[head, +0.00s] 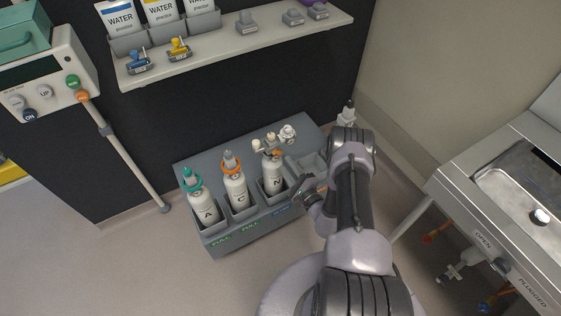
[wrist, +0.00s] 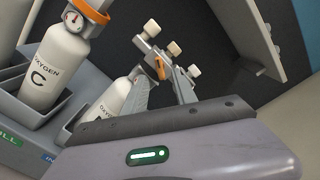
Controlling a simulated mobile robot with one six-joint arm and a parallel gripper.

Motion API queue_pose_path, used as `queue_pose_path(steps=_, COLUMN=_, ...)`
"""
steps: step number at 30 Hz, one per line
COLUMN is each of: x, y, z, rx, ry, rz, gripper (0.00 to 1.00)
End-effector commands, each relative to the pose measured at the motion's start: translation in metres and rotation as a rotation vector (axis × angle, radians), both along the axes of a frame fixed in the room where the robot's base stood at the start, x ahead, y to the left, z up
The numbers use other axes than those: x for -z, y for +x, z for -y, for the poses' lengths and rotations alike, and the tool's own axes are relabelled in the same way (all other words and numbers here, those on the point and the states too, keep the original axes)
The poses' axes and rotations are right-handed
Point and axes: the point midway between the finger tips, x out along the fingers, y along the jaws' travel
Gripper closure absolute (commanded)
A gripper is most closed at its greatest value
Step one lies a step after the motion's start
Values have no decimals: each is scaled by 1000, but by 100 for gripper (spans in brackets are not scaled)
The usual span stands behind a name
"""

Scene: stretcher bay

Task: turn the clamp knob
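Three white oxygen cylinders stand upright in a grey rack: A (head: 204,208), C (head: 236,190) and N (head: 273,178). Cylinder N bears a metal fitting with several pale knobs (head: 288,132); the wrist view shows these knobs (wrist: 173,48) beside an orange part (wrist: 160,68). I cannot tell which one is the clamp knob. My gripper (head: 308,189) is low at the right of cylinder N. In the wrist view its two fingers (wrist: 162,88) stand apart, pointing toward the fitting, with nothing seen gripped. The lower fitting and part of cylinder N are hidden behind my gripper.
A wall shelf (head: 240,42) with water pouches and small clips overhangs the rack. A steel stretcher or counter (head: 455,185) stands at the right. A control box (head: 50,75) with coloured knobs is at the left. The floor (head: 110,265) at front left is clear.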

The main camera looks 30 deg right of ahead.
Motion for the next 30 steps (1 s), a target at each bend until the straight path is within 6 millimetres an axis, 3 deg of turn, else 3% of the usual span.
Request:
queue_pose_path(steps=3, x=3, y=27, z=-2, rx=-3, ry=-2, rz=3, gripper=66)
queue_pose_path(steps=6, x=2, y=42, z=-2, rx=-3, ry=-1, rz=2, gripper=66)
queue_pose_path(steps=17, x=-1, y=51, z=-2, rx=0, ry=1, rz=-1, gripper=66)
queue_pose_path(steps=22, x=0, y=50, z=-2, rx=-1, ry=1, rz=-1, gripper=100)
queue_pose_path(steps=30, x=0, y=50, z=-2, rx=-1, ry=5, rz=-1, gripper=100)
